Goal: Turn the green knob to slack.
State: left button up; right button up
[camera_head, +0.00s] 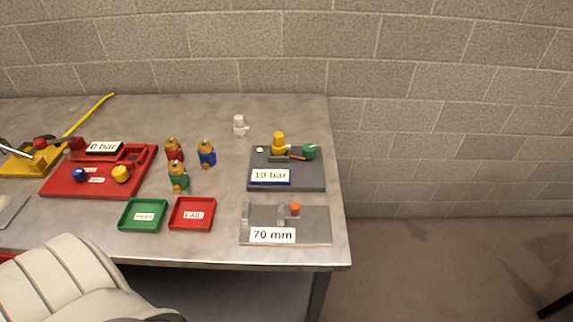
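A green knob (309,151) sits at the back right of a dark grey board (315,180) on the right part of the table. A yellow fitting (279,142) stands to its left, with a thin orange-red piece (297,157) between them. A label reading "10 bar" (270,177) is at the front left of the board. The knob's setting marks are too small to read. Neither of my grippers shows; a white part of my own body fills the lower left.
Green (123,224) and red trays (175,224) lie in front. A grey "70 mm" fixture (318,226) is nearest the right edge. A red board (60,190) lies left.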

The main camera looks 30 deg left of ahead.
aim_at(309, 149)
jog(key=u, duration=0.85)
